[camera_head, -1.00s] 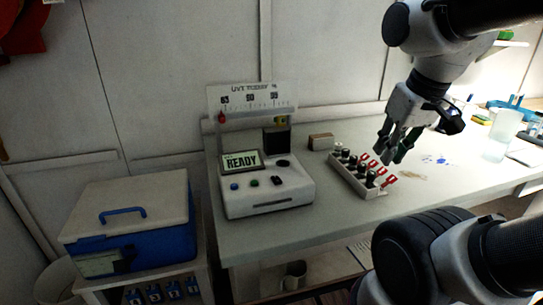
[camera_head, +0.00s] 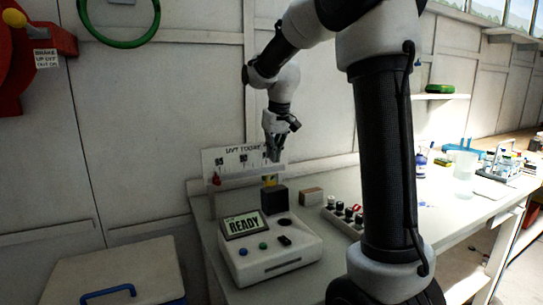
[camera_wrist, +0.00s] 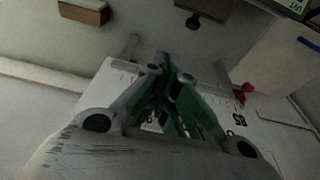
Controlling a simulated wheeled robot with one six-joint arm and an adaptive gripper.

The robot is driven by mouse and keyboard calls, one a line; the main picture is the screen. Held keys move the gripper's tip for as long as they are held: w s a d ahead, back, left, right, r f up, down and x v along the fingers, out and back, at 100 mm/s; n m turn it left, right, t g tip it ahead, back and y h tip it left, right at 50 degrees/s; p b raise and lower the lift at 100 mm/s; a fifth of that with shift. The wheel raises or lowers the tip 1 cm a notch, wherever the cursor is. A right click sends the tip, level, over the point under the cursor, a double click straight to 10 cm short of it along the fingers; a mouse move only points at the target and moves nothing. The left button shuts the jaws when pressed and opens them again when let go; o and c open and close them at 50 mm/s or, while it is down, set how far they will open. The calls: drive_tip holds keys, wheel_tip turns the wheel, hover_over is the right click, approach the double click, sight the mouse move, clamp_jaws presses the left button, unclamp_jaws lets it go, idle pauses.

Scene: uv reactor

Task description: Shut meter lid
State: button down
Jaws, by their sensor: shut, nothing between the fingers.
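The meter (camera_head: 268,255) is a white bench unit with a screen reading READY. A dark, block-like piece, apparently its raised lid (camera_head: 274,200), stands at the back right of its top, beside a dark round opening (camera_head: 284,222). In the wrist view the lid (camera_wrist: 207,8) shows at the top edge as a dark plate with a small knob. My gripper (camera_head: 275,156) points down above and behind the lid, near the top of the scale board. Its fingers (camera_wrist: 165,65) are together and empty, apart from the lid.
The scale board (camera_head: 228,164) with a red slider (camera_head: 216,180) rises behind the meter. A brown block (camera_head: 312,195) and a vial rack (camera_head: 343,215) stand to the right, the rack partly hidden by my arm. A blue-handled cooler (camera_head: 120,275) is at lower left.

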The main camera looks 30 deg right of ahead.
sight(273, 199)
drive_tip(key=x, duration=0.7)
drive_tip(key=shift+f, duration=0.3)
drive_tip(key=shift+s+r, duration=0.2)
drive_tip(key=shift+s, duration=0.8)
drive_tip(key=shift+s+r, duration=0.2)
drive_tip(key=shift+s, duration=0.85)
